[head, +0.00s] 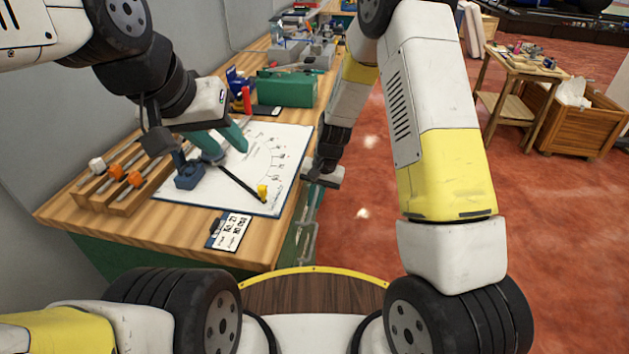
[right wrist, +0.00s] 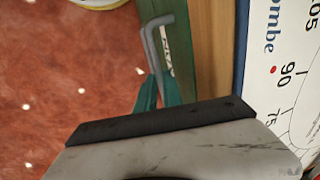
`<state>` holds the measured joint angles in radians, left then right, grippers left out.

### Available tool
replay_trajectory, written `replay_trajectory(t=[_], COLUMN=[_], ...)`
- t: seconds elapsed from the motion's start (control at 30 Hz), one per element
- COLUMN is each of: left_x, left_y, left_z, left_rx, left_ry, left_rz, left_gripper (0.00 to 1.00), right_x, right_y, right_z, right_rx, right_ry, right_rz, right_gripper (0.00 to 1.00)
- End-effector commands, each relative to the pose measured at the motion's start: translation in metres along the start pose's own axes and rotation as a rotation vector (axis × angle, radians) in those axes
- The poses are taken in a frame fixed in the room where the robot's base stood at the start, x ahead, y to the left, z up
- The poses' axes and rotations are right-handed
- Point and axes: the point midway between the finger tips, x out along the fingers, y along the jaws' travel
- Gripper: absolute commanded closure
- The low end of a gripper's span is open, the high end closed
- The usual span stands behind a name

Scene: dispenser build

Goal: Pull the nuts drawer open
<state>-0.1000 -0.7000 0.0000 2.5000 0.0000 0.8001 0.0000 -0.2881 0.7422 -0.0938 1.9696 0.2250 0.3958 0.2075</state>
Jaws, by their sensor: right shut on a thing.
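The nuts drawer front (right wrist: 180,60) is a green strip with partly hidden white lettering, beside the wooden bench edge in the right wrist view. Its grey bent-bar handle (right wrist: 153,45) sticks out over the red floor. My right gripper (right wrist: 157,92) has its teal fingers closed around the handle's lower part. In the head view my right gripper (head: 322,178) is at the bench's right side; its fingertips and the drawer front are hidden there. My left gripper (head: 224,142) is above the white board, its teal fingers apart with nothing visible between them.
The white board (head: 270,140) with a printed dial carries a blue block (head: 188,172) with a black pointer. A wooden rack (head: 125,185) with orange and white knobs stands left. A green box (head: 287,88) is farther back.

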Motion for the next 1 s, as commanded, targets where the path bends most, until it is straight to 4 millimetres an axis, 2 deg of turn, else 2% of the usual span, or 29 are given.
replay_trajectory(t=[0.8, 1.0], left_x=[0.000, 0.000], left_y=[0.000, 0.000], left_z=[0.000, 0.000], left_rx=[0.000, 0.000], left_ry=[0.000, 0.000], left_rz=[0.000, 0.000], left_gripper=[0.64, 0.64], right_x=[-0.001, -0.003], right_y=[0.001, 0.013], right_z=[0.000, -0.001], right_rx=[0.000, 0.004], right_ry=[0.000, 0.000], right_rz=[0.000, 0.000], right_gripper=[1.00, 1.00])
